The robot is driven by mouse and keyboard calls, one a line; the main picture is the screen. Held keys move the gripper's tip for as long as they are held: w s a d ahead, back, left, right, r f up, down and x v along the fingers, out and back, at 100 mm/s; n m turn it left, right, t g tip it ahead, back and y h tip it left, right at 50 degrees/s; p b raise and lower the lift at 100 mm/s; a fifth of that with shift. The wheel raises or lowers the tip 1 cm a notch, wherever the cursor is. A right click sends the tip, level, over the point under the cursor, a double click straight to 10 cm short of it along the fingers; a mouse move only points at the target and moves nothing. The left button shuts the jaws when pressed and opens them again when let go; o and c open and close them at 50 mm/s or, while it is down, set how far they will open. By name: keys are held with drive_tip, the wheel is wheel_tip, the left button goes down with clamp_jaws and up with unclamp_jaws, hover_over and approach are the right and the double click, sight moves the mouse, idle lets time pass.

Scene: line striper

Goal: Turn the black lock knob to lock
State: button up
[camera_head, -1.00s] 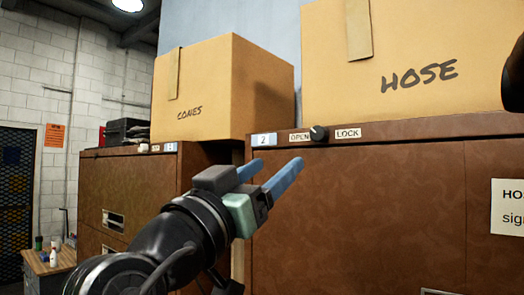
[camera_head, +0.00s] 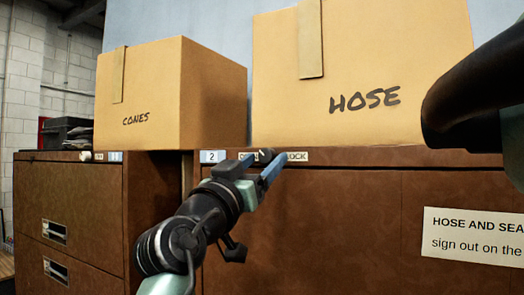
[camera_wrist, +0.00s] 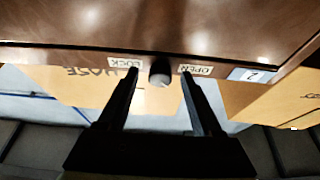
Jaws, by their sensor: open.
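The lock knob (camera_head: 266,155) sits on the top rail of the brown cabinet marked 2, between the OPEN label and the LOCK label (camera_head: 297,156). In the wrist view my gripper (camera_wrist: 160,80) has one fingertip on each side of the knob, with gaps. I cannot tell which way the knob points.
A HOSE box (camera_head: 365,110) stands on the cabinet (camera_head: 340,220) just above the knob. A CONES box (camera_head: 210,100) stands on the left cabinet (camera_head: 75,205), which has its own pale knob (camera_head: 86,156). A paper sign (camera_head: 475,235) is on the cabinet front at right.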

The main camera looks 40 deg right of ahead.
drive_tip(key=shift+w+d, duration=0.1)
drive_tip(key=shift+d, duration=0.05)
drive_tip(key=shift+c, duration=0.2)
clamp_jaws()
